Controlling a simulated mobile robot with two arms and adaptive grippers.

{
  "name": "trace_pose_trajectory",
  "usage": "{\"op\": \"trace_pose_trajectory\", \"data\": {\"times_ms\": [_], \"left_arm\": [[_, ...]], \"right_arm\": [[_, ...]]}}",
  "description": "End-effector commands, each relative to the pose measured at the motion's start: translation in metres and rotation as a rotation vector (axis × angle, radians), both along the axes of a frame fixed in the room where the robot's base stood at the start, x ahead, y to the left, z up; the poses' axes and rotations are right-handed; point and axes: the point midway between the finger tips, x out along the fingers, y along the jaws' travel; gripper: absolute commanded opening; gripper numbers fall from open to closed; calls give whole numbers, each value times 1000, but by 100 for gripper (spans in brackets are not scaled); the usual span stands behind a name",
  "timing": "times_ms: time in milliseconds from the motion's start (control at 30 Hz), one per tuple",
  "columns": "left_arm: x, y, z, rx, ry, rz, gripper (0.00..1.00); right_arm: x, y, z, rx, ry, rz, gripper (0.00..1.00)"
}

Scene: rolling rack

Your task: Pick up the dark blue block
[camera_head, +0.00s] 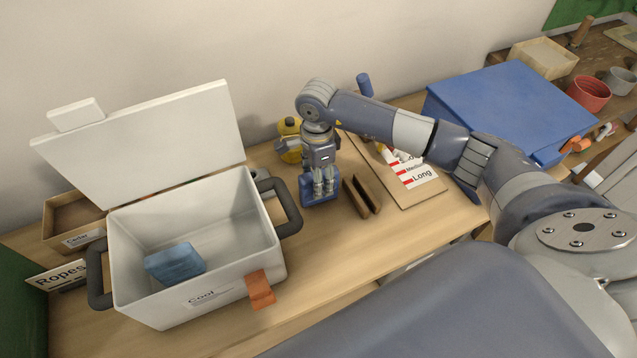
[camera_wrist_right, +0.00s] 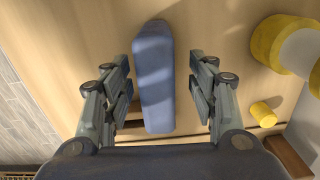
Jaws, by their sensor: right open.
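The dark blue block (camera_head: 307,190) stands on the wooden table, to the right of the white cooler. My right gripper (camera_head: 324,187) reaches down over it from above and partly hides it in the head view. In the right wrist view the block (camera_wrist_right: 153,80) is a long bar with rounded edges, lying between the two spread fingers of my right gripper (camera_wrist_right: 160,90). A gap shows on each side, wider on the right, so the fingers look apart from it. My left gripper is not in view.
The open white cooler (camera_head: 270,248) holds a lighter blue block (camera_head: 175,262). Brown wooden pieces (camera_head: 357,198) lie right beside the dark blue block. A yellow object (camera_head: 289,128) stands behind it. A label board (camera_head: 432,197) and a large blue box (camera_head: 510,100) are further right.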

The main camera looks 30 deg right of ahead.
Motion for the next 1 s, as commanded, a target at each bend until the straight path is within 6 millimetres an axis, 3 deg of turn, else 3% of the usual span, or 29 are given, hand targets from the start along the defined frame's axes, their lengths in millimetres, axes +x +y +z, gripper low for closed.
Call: {"op": "trace_pose_trajectory", "data": {"times_ms": [67,233,500,733,767,1000], "left_arm": [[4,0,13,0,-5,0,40],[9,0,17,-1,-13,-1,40],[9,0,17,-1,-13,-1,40],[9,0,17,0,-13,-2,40],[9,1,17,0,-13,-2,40],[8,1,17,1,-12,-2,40]], "right_arm": [[-4,-1,-10,0,7,-2,53],[-3,-1,-32,2,4,-2,53],[-2,-1,-37,1,0,0,53],[-3,-1,-36,1,1,0,3],[-3,-1,-36,1,1,0,0],[-2,-1,-35,1,-1,-1,0]]}}
